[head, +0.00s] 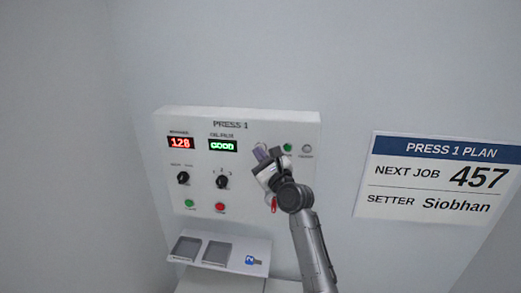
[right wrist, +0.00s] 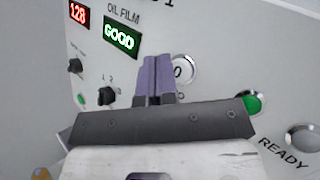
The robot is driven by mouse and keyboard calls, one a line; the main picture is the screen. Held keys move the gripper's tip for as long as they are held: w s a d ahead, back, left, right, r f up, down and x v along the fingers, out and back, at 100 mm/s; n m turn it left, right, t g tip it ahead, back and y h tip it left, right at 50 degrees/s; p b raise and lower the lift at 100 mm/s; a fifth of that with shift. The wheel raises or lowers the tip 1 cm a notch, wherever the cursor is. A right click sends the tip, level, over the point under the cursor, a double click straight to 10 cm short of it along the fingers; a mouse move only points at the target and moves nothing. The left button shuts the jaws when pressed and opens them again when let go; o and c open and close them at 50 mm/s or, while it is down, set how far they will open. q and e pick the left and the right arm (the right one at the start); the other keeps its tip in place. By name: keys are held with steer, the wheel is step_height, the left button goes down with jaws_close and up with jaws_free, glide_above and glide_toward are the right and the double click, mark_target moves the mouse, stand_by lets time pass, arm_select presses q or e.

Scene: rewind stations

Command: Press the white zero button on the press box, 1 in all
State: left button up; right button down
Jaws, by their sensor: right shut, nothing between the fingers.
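The press box (head: 240,122), labelled PRESS 1, is a white panel on the wall in the head view. The white zero button (right wrist: 184,70), marked 0 in a pale ring, shows in the right wrist view just right of my fingertips, which partly cover it. In the head view my gripper covers most of that spot. My right gripper (head: 261,152) is shut and empty in front of the panel's upper right part. Its purple fingers (right wrist: 154,76) point at the panel beside the button; I cannot tell whether they touch it. My left gripper is not in view.
A red display (head: 181,142) reads 128 and a green display (head: 223,145) reads GOOD. Black knobs (head: 222,182), a red button (head: 220,207) and a green light (head: 287,147) are nearby. A tray shelf (head: 252,246) juts out below. A plan sign (head: 438,177) hangs right.

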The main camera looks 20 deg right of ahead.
steer(key=shift+w+d, duration=0.1)
steer(key=shift+w, duration=0.05)
stand_by(0.6)
steer(key=shift+w+d, duration=0.15)
steer(key=shift+w, duration=0.05)
steer(key=shift+w+d+b, duration=0.15)
steer(key=shift+w+b, duration=0.15)
steer(key=shift+w, duration=0.05)
stand_by(0.8)
stand_by(0.3)
steer(key=shift+s+a+p, duration=0.4)
steer(key=shift+s+p, duration=0.3)
steer(key=shift+p, duration=0.35)
